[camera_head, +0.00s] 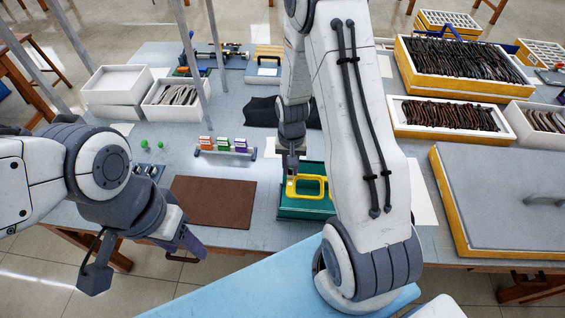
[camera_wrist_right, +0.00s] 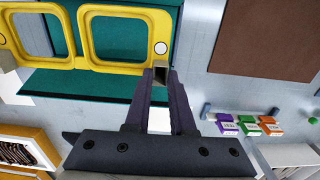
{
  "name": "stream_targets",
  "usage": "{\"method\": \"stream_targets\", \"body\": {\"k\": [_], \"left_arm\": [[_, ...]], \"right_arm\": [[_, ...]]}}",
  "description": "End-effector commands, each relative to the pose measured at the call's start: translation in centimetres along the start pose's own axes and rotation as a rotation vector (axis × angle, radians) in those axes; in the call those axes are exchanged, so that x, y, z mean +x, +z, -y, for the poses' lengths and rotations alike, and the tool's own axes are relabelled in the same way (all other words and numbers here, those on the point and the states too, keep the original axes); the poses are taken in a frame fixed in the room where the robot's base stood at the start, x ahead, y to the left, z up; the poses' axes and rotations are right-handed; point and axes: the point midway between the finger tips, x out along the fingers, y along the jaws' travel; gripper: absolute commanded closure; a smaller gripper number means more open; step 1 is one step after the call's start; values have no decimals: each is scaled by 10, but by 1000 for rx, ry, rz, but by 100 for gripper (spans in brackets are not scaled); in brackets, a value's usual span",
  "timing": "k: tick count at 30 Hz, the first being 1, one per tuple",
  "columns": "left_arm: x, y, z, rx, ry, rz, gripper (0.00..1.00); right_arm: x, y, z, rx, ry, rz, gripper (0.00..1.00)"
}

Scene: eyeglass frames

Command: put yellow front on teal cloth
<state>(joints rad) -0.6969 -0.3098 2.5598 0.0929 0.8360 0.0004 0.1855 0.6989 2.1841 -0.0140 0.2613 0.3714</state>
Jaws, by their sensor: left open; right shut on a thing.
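The yellow front (camera_head: 308,179) is a yellow eyeglass frame front with two lens openings, partly hidden behind my right arm in the head view. The teal cloth (camera_head: 291,210) lies flat on the bench under the front. In the right wrist view the yellow front (camera_wrist_right: 121,66) shows over the teal cloth (camera_wrist_right: 85,85). My right gripper (camera_head: 291,176) is shut on the end of the front, also seen in the wrist view (camera_wrist_right: 161,75). Whether the front touches the cloth I cannot tell. My left gripper (camera_head: 140,262) is open and empty, off the bench's front edge at the left.
A brown mat (camera_head: 213,201) lies left of the cloth. A rack with coloured blocks (camera_head: 222,147) stands behind it. A grey-topped yellow case (camera_head: 500,190) and trays of frames (camera_head: 455,70) fill the right. White boxes (camera_head: 117,85) stand back left.

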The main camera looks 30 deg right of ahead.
Motion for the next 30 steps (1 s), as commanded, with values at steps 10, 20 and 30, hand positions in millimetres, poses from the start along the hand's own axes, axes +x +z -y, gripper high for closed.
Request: {"method": "stream_targets", "body": {"k": [10, 20, 30], "left_arm": [[17, 1, 1, 1, 0, 0, 47], [15, 1, 1, 1, 0, 0, 47], [31, 2, 2, 1, 0, 0, 47]], "right_arm": [[30, -1, -3, 5, -1, -2, 100], [29, 0, -6, 9, 1, -1, 100], [50, 1, -5, 8, 2, 0, 100]]}}
